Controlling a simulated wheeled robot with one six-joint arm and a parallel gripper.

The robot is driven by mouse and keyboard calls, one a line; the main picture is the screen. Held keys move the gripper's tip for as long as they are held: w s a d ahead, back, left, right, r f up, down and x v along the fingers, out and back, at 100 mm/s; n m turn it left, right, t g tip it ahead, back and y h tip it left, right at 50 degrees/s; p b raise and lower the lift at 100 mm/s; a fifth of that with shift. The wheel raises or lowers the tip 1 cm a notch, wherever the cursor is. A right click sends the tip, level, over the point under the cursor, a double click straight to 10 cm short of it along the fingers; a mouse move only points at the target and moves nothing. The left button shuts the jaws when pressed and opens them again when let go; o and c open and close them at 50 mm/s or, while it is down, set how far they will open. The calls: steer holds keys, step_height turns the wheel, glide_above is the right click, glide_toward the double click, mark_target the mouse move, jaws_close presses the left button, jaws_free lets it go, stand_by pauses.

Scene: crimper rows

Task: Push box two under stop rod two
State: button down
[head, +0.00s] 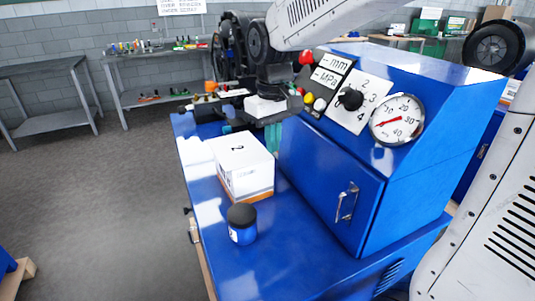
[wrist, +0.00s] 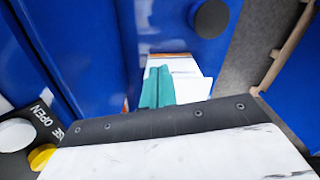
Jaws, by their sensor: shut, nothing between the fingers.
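Box two (head: 240,170) is white with an orange lower band and a 2 on its top. It sits on the blue machine's ledge (head: 285,255), left of the cabinet door. My gripper (head: 273,138) points down at the far right corner of the box. Its teal fingers are shut and empty; the box partly hides them in the head view. The wrist view shows the teal fingers (wrist: 158,88) beside a white and orange surface (wrist: 183,65), which looks like the box. I cannot tell whether they touch. I cannot make out stop rod two in either view.
A blue jar with a black lid (head: 242,224) stands on the ledge just in front of the box. The cabinet door has a protruding handle (head: 346,202). The sloped panel above carries buttons, a black knob (head: 351,99) and a gauge (head: 397,120). Grey floor lies left of the ledge.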

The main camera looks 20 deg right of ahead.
mark_target(230, 139)
steer(key=w+a+f, duration=0.1)
steer(key=w+f, duration=0.2)
steer(key=f, duration=0.6)
steer(key=shift+w, duration=0.4)
steer(key=shift+f, duration=0.1)
steer(key=w+a, duration=0.1)
steer(key=w, duration=0.4)
steer(key=w+a, duration=0.1)
steer(key=w, duration=0.4)
steer(key=w+a, duration=0.2)
steer(key=w, duration=0.3)
steer(key=shift+w, duration=0.25)
steer(key=shift+s+d, duration=0.1)
steer(key=shift+d, duration=0.05)
